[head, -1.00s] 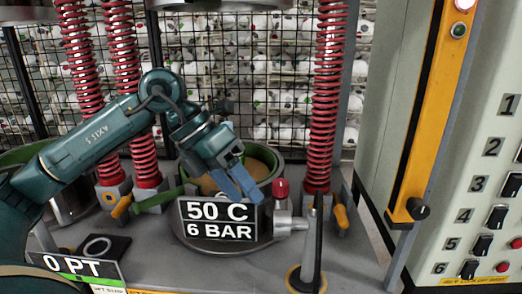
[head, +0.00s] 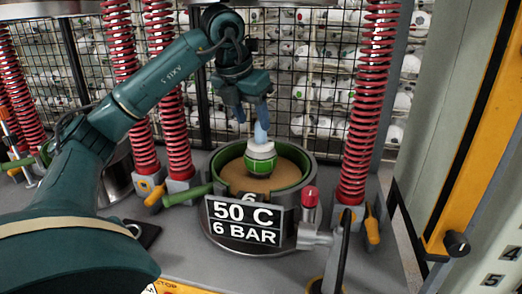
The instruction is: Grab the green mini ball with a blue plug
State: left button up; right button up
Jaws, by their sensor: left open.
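A small green and white ball (head: 260,163) sits in the round press pot (head: 308,178), on its tan inner floor. The pot has a green inner lining and a sign reading 50 C, 6 BAR on its front. My left gripper (head: 262,138) points down with blue fingers right over the ball's top. My right gripper is out of view.
Red springs (head: 366,110) stand on both sides of the pot. A red-capped valve (head: 310,200) juts from its right front, and a green handle (head: 187,195) from its left. A mesh fence stands behind. A yellow-edged cabinet is at the right.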

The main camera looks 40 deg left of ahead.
aim_at(261, 143)
pick_arm(q)
jog(key=shift+w, duration=0.55)
jog(key=x, duration=0.5)
jog(key=shift+w+a+p, duration=0.1)
jog(key=shift+w+p, duration=0.15)
jog(key=shift+p, duration=0.15)
grip_shut()
